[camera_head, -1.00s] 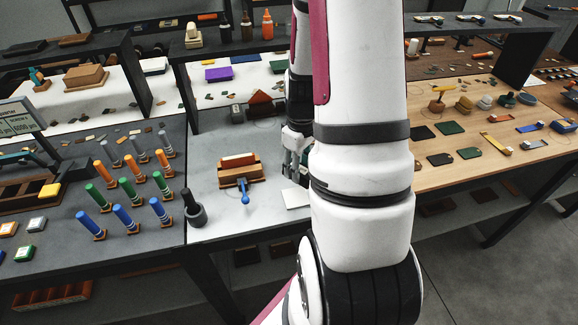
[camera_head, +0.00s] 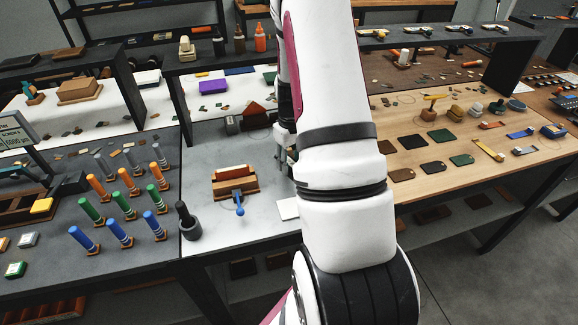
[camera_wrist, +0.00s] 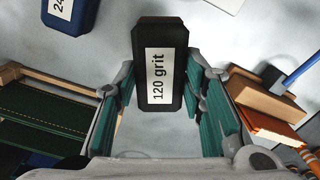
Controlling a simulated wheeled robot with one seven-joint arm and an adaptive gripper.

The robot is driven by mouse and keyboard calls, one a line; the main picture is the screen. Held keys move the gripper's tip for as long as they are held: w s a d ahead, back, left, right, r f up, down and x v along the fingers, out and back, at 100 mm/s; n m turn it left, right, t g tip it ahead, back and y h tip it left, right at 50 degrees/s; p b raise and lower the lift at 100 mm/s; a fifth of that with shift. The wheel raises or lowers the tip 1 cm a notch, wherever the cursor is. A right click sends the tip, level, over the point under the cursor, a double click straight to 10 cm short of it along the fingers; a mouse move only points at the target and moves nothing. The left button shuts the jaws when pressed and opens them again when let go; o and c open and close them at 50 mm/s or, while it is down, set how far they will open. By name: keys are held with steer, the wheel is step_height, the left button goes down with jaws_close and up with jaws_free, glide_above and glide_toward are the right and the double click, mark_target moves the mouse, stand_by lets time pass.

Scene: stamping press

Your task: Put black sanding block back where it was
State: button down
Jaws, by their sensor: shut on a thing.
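The black sanding block (camera_wrist: 160,75), with a white "120 grit" label, is between the fingers of my gripper (camera_wrist: 160,90) in the wrist view. The gripper is shut on it. Pale grey table surface lies behind the block; I cannot tell its height above it. In the head view, my gripper (camera_head: 284,162) is mostly hidden behind my arm, over the right part of the grey table, and the block cannot be made out there. A blue block (camera_wrist: 70,12) with a partly cut-off "24" label lies at the upper left of the wrist view.
A wooden holder (camera_head: 235,185) with a blue-handled tool (camera_head: 239,206) stands left of my gripper. A white card (camera_head: 288,208) lies near the front edge. Upright colored cylinders (camera_head: 118,232) stand farther left. In the wrist view, a green-filled wooden rack (camera_wrist: 45,115) is at the left.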

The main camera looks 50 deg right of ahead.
steer(key=shift+w+d, duration=0.3)
steer(key=shift+w, duration=0.2)
steer(key=shift+w+f+p, duration=0.15)
steer(key=shift+f+p, duration=0.3)
steer(key=shift+f, duration=1.35)
steer(key=shift+f, duration=0.15)
steer(key=c, duration=1)
jaws_free()
steer(key=shift+c, duration=0.2)
